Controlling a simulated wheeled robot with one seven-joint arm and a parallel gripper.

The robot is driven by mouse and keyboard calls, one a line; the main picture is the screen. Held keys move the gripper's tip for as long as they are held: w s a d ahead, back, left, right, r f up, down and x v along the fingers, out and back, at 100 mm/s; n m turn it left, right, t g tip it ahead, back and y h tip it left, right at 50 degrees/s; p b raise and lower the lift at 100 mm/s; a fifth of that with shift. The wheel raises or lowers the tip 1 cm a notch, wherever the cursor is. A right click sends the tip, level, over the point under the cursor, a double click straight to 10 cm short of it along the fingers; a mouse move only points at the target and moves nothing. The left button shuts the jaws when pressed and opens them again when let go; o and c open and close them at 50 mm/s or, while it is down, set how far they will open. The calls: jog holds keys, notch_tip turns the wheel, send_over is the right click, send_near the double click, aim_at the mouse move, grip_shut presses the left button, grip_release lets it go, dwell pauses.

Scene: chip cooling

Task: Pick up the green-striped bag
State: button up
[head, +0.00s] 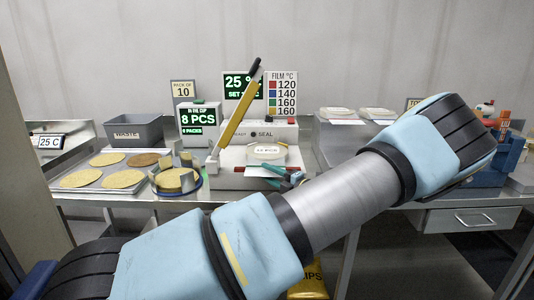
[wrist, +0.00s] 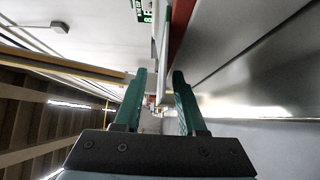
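Left on the bench are chip discs (head: 122,179), a grey waste bin (head: 136,130) and a round blue-rimmed tray (head: 178,193). A labelled lid (head: 266,152) sits at the sealer. A yellow chips bag (head: 308,283) is low under the bench. Blue bins (head: 488,177) stand right.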

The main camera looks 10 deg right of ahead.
grip_shut()
dwell(1.4)
